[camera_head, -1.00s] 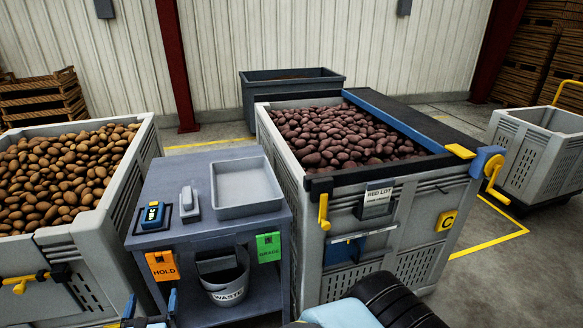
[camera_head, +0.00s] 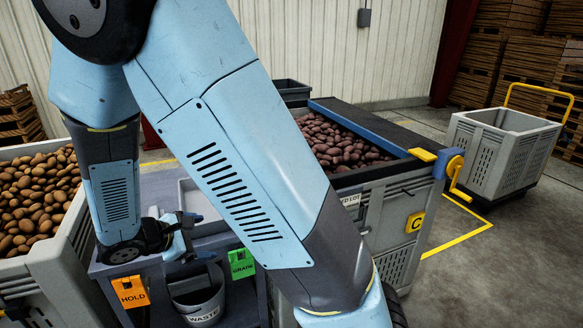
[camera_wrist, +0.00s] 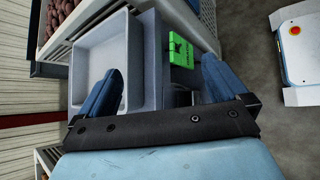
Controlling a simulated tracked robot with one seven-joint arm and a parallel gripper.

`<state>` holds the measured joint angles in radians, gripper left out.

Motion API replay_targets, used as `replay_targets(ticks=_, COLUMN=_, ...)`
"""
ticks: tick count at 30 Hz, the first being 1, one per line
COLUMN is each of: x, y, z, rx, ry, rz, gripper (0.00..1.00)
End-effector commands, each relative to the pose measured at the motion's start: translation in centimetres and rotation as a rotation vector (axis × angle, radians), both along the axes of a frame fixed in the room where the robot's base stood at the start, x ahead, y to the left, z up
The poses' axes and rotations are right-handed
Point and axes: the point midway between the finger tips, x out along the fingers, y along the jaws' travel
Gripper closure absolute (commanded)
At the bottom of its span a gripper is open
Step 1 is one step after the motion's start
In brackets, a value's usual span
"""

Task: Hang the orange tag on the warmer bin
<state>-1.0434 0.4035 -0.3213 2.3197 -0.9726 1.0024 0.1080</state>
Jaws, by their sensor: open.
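The orange HOLD tag (camera_head: 130,291) hangs on the cart's front edge, left of the green GRADE tag (camera_head: 242,263). A bin of brown potatoes (camera_head: 60,268) stands left of the cart. A bin of dark red potatoes (camera_head: 398,222), marked C, stands right of it. No temperature reading shows on either bin. My gripper (camera_head: 187,238) is open and empty above the cart, behind and above the orange tag. In the wrist view my gripper's fingers (camera_wrist: 165,84) are spread, with the green tag (camera_wrist: 181,50) beyond them. The orange tag is not seen there.
The cart holds a shallow grey tray (camera_wrist: 98,62). A WASTE bucket (camera_head: 200,303) sits on its lower shelf. A grey bin (camera_head: 500,150) on a yellow-handled trolley stands at right. My arm hides part of the cart and the red potato bin.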

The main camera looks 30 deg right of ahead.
Motion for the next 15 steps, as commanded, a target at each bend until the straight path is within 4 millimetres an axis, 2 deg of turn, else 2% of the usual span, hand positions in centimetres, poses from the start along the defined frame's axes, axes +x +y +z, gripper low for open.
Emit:
replay_targets(ticks=1, x=-0.1, y=-1.3, z=1.1, rx=0.052, ry=-0.006, rz=-0.056, gripper=0.00)
replay_targets(ticks=6, x=-1.1, y=-4.7, z=4.0, rx=0.208, ry=-0.021, rz=-0.225, gripper=0.00)
replay_targets(ticks=15, x=-3.8, y=-9.9, z=9.2, rx=0.484, ry=-0.086, rz=-0.496, gripper=0.00)
